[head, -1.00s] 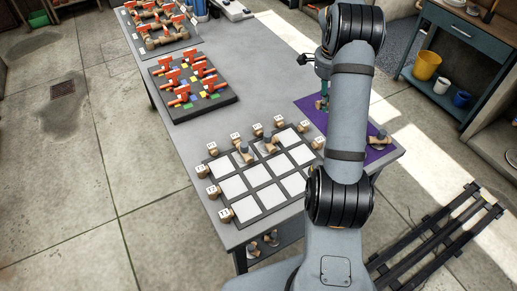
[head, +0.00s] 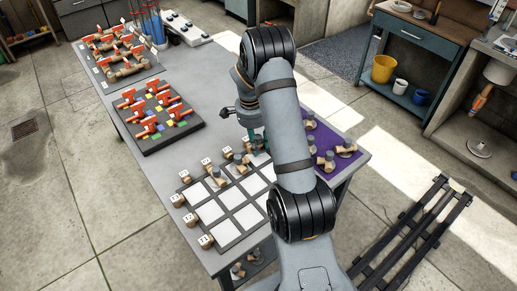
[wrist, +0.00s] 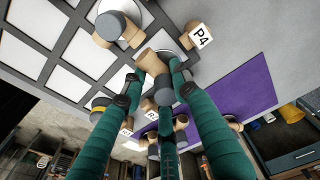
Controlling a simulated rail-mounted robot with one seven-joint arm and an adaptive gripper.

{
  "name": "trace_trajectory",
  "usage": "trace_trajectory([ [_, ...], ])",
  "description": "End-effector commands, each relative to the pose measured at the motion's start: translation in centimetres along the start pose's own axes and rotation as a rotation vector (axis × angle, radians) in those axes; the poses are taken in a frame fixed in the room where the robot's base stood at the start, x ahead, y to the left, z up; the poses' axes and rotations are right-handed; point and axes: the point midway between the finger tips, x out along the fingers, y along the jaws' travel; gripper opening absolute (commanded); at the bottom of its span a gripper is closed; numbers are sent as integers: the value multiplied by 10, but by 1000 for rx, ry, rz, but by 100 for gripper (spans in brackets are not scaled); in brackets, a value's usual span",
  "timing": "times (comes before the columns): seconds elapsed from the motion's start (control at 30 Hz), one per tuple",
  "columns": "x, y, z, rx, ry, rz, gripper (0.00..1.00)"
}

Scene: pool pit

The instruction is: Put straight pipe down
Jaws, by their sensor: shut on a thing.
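My gripper (wrist: 155,80) has green fingers, shut around a tan pipe piece, the straight pipe (wrist: 150,62), with a grey cap below it in the wrist view. The pipe is over or on a pale cell at the edge of the gridded board (wrist: 55,42), beside the cube marked P4 (wrist: 200,38); whether it touches the board I cannot tell. In the head view my gripper (head: 254,134) is at the board's far right corner, and my arm and fingers mostly hide the pipe. Another capped tan fitting (wrist: 118,30) sits on the board close beside it.
The purple mat (head: 332,139) at the right holds several capped fittings (head: 326,161). Two fittings stand in the board's far row. Small numbered tan blocks line the board's edges. A dark tray of red-handled valves (head: 158,122) lies farther back. Near cells of the board are empty.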

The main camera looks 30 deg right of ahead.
Motion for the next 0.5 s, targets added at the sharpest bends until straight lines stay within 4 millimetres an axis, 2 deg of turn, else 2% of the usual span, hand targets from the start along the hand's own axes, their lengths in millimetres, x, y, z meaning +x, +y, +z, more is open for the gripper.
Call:
trace_trajectory([
  [0.23, 32, 1, 3, 1, -2, 4, 0],
  [0.5, 36, 0, 4, 1, 0, 1, 0],
])
